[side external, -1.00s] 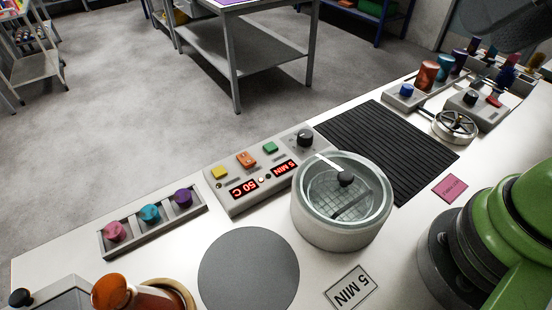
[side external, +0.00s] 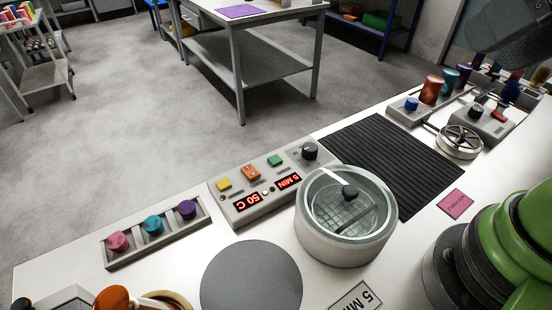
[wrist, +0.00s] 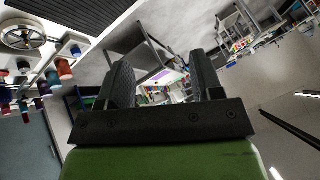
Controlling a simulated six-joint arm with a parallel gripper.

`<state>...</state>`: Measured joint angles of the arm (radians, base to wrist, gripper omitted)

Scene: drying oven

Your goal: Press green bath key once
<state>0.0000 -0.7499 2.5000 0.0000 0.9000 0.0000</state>
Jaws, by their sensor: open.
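A black knob (side external: 309,151) stands at the panel's right end. Red displays read 50 C and 5 MIN. The round bath (side external: 345,240) with a clear lid stands right of the panel. My gripper (wrist: 163,88) is open and empty in the wrist view, pointing out over the room.
A black ribbed mat (side external: 390,160) lies behind the bath. A handwheel (side external: 460,141) and several coloured bottles stand at the far right. A tray (side external: 125,252) with pink, teal and purple knobs is at left. A grey disc (side external: 250,278) lies in front. Space above the panel is clear.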

